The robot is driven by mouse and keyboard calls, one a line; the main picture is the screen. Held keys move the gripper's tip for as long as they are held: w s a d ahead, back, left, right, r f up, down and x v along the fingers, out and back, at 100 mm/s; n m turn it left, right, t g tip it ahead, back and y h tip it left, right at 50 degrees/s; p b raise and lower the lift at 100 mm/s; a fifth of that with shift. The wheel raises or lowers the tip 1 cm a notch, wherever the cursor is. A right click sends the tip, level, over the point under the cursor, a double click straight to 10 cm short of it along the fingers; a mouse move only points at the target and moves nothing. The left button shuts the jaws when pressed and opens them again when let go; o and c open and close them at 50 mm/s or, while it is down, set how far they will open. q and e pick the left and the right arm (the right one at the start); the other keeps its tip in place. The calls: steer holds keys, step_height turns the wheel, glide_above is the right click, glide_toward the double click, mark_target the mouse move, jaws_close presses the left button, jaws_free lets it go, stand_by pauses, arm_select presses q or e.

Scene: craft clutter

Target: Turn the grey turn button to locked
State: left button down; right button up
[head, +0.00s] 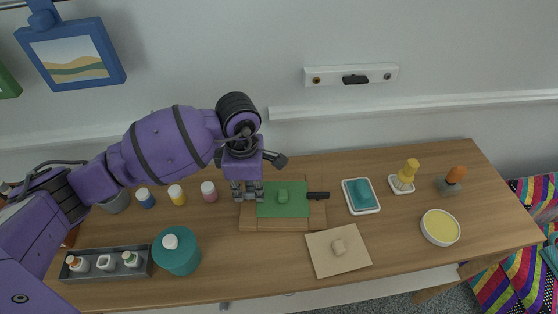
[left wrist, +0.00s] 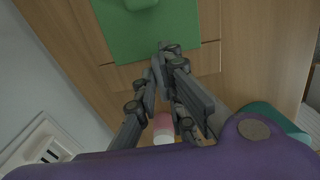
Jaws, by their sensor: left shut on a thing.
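A low wooden frame (head: 279,225) lies on the table and holds a green panel (head: 298,207) with a green knob (head: 283,196). The green panel and knob also show at the top of the left wrist view (left wrist: 150,35). My left gripper (head: 248,192) points down at the left edge of the panel. In the left wrist view its fingertips (left wrist: 164,55) are close together at the panel's edge. They are shut on the grey turn button, which the fingers hide, so its angle cannot be told. A dark bar (head: 318,195) sits at the frame's right edge. My right gripper is out of view.
Paint jars (head: 177,195) stand left of the frame. A teal pot (head: 178,256) and a grey tray (head: 106,264) are at front left. A beige sheet (head: 327,262), teal dish (head: 361,196) and yellow bowl (head: 440,227) lie to the right.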

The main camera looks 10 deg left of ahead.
mark_target(250, 193)
arm_select(q)
steer(key=c, duration=1.8)
jaws_free()
steer(key=shift+c, duration=0.2)
step_height(250, 193, up, 12)
